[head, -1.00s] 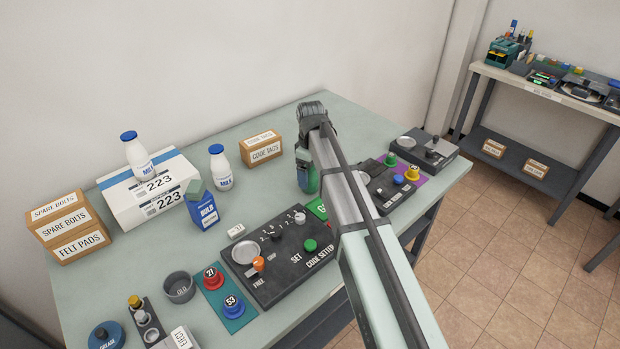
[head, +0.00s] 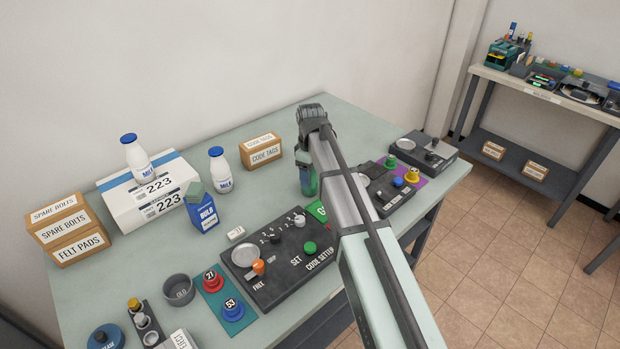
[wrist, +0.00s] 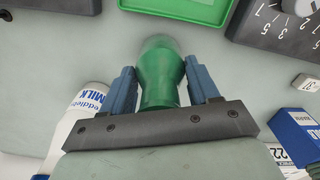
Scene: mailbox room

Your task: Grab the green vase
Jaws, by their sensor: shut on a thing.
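The green vase (wrist: 158,77) stands between the two blue fingers of my gripper (wrist: 163,85) in the wrist view, its neck held between them. In the head view only a strip of the green vase (head: 310,186) shows beside my arm; the rest is hidden. My gripper (head: 308,172) is low over the table and shut on the vase. I cannot tell whether the vase's base touches the table.
A code setter panel (head: 280,285) lies in front of the vase, with a green plate (head: 318,211) at its corner. Code tags box (head: 262,151), milk bottle (head: 220,170) and bulb box (head: 203,212) stand to the left. Dark control panels (head: 392,200) lie to the right.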

